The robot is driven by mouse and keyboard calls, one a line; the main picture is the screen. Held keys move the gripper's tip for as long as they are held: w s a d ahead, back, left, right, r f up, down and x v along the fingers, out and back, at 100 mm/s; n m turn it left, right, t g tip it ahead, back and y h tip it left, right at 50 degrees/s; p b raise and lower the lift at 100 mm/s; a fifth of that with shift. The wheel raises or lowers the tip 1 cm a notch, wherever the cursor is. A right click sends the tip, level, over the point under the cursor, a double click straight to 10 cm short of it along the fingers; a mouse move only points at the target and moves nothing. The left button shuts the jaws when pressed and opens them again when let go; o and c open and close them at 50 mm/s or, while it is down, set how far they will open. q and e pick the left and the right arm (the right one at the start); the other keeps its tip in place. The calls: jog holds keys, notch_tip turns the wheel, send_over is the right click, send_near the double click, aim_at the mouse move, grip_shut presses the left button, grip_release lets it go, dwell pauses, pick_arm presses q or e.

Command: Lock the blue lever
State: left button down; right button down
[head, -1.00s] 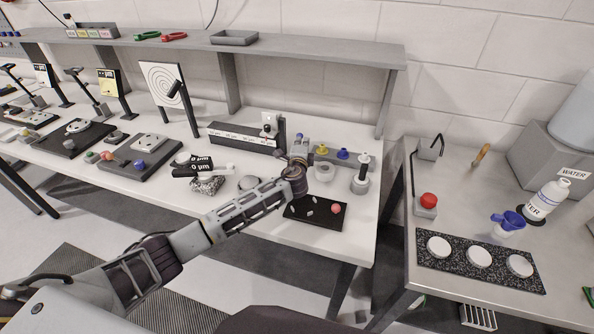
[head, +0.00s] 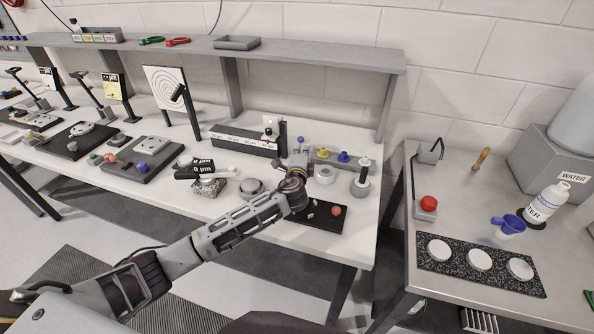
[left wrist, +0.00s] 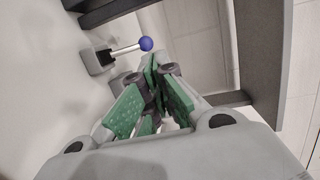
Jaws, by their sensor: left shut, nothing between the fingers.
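The blue lever (left wrist: 146,44) shows in the left wrist view as a metal rod with a blue ball, sticking out of a small grey mount with a dark slot. In the head view its blue ball (head: 300,139) shows just beyond my left gripper (head: 299,160). In the left wrist view the green-padded fingers of my left gripper (left wrist: 160,72) are shut with nothing between them. Their tips are close to the ball, and I see a small gap in the picture. The mount is mostly hidden in the head view. My right gripper is not in view.
A black tray (head: 322,226) with a pink ball lies below my left wrist. A long grey box (head: 243,146) is at the left, under the shelf (head: 310,54).

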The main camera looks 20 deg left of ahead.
pick_arm(q)
jog(key=s+d+r+b, duration=0.1)
jog(key=s+r, duration=0.3)
jog(key=s, duration=1)
jog(key=shift+s+d+r, duration=0.15)
jog(key=shift+s+d, duration=0.05)
jog(key=shift+d, duration=0.5)
